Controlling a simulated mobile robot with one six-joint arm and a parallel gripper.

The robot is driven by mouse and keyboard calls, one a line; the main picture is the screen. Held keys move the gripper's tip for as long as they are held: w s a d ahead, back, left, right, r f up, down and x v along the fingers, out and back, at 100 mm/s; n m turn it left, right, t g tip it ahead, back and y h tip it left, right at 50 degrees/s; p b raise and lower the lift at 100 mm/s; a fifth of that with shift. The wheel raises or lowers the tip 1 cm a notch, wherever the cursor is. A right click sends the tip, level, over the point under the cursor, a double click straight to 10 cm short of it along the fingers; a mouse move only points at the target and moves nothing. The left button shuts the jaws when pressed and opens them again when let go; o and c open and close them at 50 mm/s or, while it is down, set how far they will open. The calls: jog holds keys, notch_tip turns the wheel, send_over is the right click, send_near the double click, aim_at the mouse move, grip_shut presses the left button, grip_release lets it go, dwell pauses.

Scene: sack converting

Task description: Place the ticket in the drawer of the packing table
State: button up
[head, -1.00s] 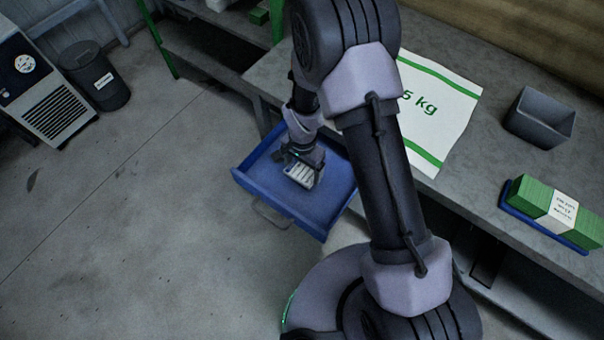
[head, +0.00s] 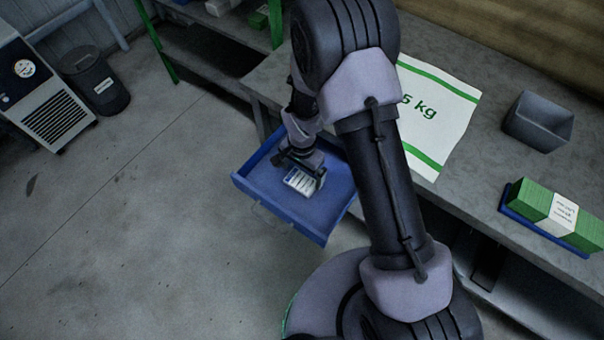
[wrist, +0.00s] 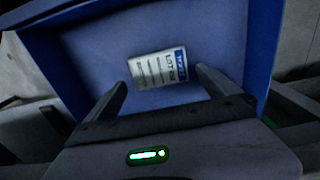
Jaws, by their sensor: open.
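The ticket (head: 302,182) is a small white card with a blue band and dark print. It lies inside the open blue drawer (head: 256,192) of the packing table (head: 487,108). In the wrist view the ticket (wrist: 158,68) shows between and just beyond the fingertips, against the blue drawer floor (wrist: 100,55). My gripper (wrist: 163,84) is open, with a finger on each side and a gap to the ticket. In the head view my gripper (head: 300,165) is low over the drawer, and its wrist hides part of the drawer's inside.
A white sack with green stripes (head: 455,105) lies on the table. A grey bin (head: 540,120) and a blue tray (head: 540,228) with green bundles (head: 533,196) stand to its right. A dark bin (head: 95,80) and a machine (head: 40,95) stand at the left. The floor before the drawer is clear.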

notch_tip(320, 180, up, 9)
jog(key=p, duration=0.3)
notch_tip(320, 180, up, 8)
jog(key=t, duration=0.1)
send_over(302, 180)
jog(key=d, duration=0.2)
jog(key=s+d+r+n+t+y, duration=0.1)
jog(key=s+d+r, duration=0.1)
jog(key=r, duration=0.5)
jog(key=s+d+r+t, duration=0.1)
jog(key=s+d+r, duration=0.1)
jog(key=r, duration=0.6)
jog(key=s+d+r+n+t, duration=0.1)
jog(key=s+r, duration=0.3)
jog(key=s, duration=0.3)
jog(key=s+d+r+n+t+y, duration=0.1)
jog(key=s+r, duration=0.4)
jog(key=s, duration=0.1)
jog(key=shift+s+d+r+t+b, duration=0.15)
jog(key=shift+s+t+b, duration=0.15)
jog(key=shift+s+t, duration=0.1)
